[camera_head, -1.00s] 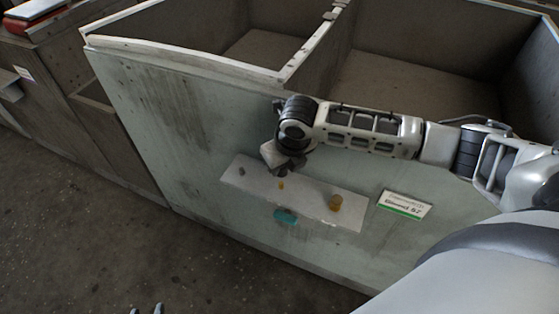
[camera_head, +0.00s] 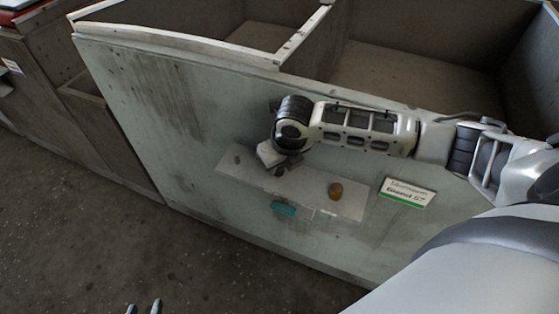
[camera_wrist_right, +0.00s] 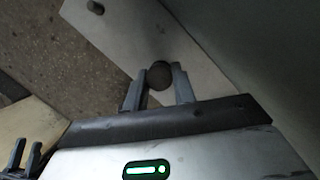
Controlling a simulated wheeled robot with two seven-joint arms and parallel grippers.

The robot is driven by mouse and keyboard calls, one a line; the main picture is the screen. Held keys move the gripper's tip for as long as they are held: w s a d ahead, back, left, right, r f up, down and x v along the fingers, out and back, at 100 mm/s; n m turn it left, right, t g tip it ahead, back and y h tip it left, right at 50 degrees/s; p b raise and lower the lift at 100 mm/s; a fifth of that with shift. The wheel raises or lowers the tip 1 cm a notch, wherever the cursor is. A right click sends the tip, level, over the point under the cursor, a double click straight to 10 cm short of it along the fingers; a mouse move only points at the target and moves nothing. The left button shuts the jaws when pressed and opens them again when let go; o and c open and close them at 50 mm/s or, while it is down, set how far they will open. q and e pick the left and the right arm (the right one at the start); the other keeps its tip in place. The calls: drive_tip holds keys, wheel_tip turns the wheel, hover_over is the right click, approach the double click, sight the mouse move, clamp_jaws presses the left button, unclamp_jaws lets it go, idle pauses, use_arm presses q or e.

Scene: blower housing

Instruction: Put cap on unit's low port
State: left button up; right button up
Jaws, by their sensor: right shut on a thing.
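The pale plate (camera_head: 240,176) on the unit's greenish front bears a row of fittings.
A teal piece (camera_head: 283,208) sits at the plate's lower edge. A label (camera_head: 407,192) with a green stripe is to the right. Open bins (camera_head: 400,75) lie above the front panel. The floor (camera_head: 90,225) at lower left is clear.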

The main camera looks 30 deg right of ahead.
drive_tip(key=shift+f, duration=0.85)
drive_tip(key=o, duration=1)
drive_tip(key=shift+r, duration=0.15)
drive_tip(key=p+v, duration=0.1)
drive_tip(key=v, duration=1.4)
drive_tip(key=shift+s+r, duration=0.1)
drive_tip(key=shift+r, duration=0.25)
